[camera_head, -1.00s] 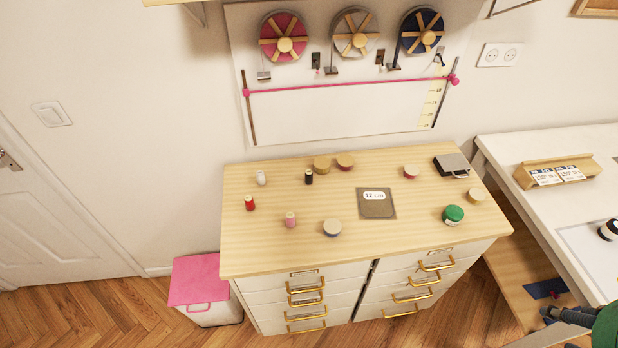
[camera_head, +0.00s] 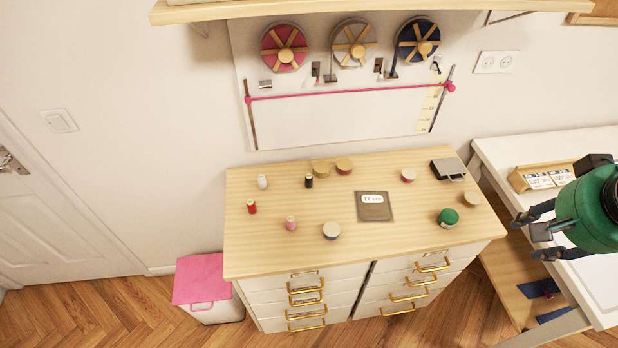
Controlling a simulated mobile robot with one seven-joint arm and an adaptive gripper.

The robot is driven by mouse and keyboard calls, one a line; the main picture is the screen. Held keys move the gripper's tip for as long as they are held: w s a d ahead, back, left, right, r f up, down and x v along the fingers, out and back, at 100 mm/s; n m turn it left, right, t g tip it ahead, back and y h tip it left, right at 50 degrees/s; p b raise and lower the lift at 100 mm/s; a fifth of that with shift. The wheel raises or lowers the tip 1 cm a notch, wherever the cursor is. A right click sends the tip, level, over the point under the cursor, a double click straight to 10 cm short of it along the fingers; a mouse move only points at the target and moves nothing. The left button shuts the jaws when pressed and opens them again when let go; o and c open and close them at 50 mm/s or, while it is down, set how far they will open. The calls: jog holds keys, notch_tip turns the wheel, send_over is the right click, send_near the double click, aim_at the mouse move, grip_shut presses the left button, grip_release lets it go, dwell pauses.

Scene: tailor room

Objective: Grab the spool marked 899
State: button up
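Small thread spools stand on the wooden dresser top: a white one (camera_head: 262,182), a black one (camera_head: 309,181), a red one (camera_head: 251,206) and a pink one (camera_head: 291,223). Round wooden-topped pieces, perhaps also spools, stand there too: at the back (camera_head: 344,166), at the front (camera_head: 331,231) and at the right (camera_head: 471,199). No number 899 is legible on any of them. My gripper (camera_head: 530,236) is at the right, its two dark fingers apart and pointing left. It looks empty, beyond the dresser's right edge.
The dresser (camera_head: 400,225) also bears a green round item (camera_head: 448,217), a dark "12 cm" plate (camera_head: 374,207) and a dark box (camera_head: 447,168). A white table (camera_head: 520,150) stands right. A shelf (camera_head: 300,8) overhangs above. A pink-lidded bin (camera_head: 203,279) stands left.

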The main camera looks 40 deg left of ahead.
jog(key=w+a+g+p, duration=0.1)
jog(key=w+a+p, duration=0.3)
jog(key=w+a, duration=0.85)
jog(key=w+a+f+g+p, duration=0.1)
jog(key=w+a+f+p, duration=0.15)
jog(key=a, duration=0.55)
jog(key=w+a+f+g+p, duration=0.15)
jog(key=a+f, duration=0.25)
jog(key=a, duration=0.4)
jog(key=p, duration=0.7)
send_over(309, 181)
jog(key=w, duration=0.1)
notch_tip(309, 181, down, 22)
jog(key=shift+a+g+h, duration=0.35)
jog(key=shift+g+h, duration=0.05)
jog(key=shift+g, duration=0.05)
jog(key=shift+f, duration=0.1)
jog(key=shift+f, duration=1.15)
jog(key=shift+f, duration=0.1)
